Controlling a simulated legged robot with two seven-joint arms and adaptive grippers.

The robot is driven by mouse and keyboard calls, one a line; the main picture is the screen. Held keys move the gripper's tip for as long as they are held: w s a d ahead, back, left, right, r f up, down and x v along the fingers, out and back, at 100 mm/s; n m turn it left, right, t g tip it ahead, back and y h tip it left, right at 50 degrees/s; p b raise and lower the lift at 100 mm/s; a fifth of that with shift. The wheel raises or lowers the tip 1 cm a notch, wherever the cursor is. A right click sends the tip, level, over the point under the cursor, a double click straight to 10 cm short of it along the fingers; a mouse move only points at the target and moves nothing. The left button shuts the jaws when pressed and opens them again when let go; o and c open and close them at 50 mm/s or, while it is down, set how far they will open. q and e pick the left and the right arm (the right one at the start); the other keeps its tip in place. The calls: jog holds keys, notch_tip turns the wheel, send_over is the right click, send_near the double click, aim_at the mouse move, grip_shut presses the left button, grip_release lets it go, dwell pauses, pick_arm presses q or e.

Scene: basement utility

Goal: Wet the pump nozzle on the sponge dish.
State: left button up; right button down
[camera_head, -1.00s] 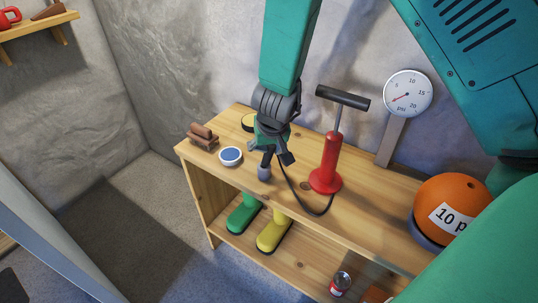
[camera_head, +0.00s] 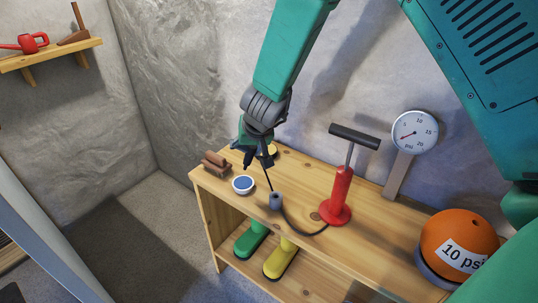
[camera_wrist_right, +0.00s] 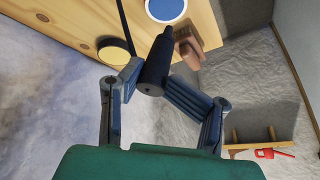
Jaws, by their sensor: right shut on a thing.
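The sponge dish (camera_head: 243,185) is a small white round dish with a blue top, on the wooden bench near its left end. My right gripper (camera_head: 258,163) is just above and behind it in the head view, shut on the dark pump nozzle (camera_wrist_right: 156,62). In the wrist view the nozzle's narrow tip points toward the dish (camera_wrist_right: 166,8), with no clear contact visible. A thin black hose runs from the gripper past a small grey holder (camera_head: 276,201) to the red pump (camera_head: 341,193) with a black T-handle. My left gripper is not in view.
Brown blocks (camera_head: 216,164) lie left of the dish; a dark-rimmed yellow disc (camera_wrist_right: 113,51) is behind the gripper. A gauge (camera_head: 415,132) and an orange ball (camera_head: 459,243) marked 10 psi are at right. Green (camera_head: 250,240) and yellow (camera_head: 281,258) boots stand below.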

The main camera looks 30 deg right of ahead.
jog(key=shift+w+a+f, duration=0.15)
jog(key=shift+w, duration=0.7)
jog(key=shift+m+t, duration=0.3)
jog(key=f+b, duration=0.3)
jog(key=b, duration=0.1)
jog(key=w+f+b, duration=0.1)
jog(key=f+b, duration=0.1)
jog(key=shift+f, duration=0.3)
jog(key=shift+d+f+b, duration=0.2)
jog(key=shift+f+b, duration=0.05)
jog(key=shift+b, duration=0.25)
jog(key=shift+d, duration=0.1)
jog(key=shift+s+d, duration=0.1)
jog(key=shift+a, duration=0.2)
jog(key=shift+d+f+b, duration=0.1)
jog(key=shift+f+b, duration=0.25)
jog(key=shift+f, duration=0.15)
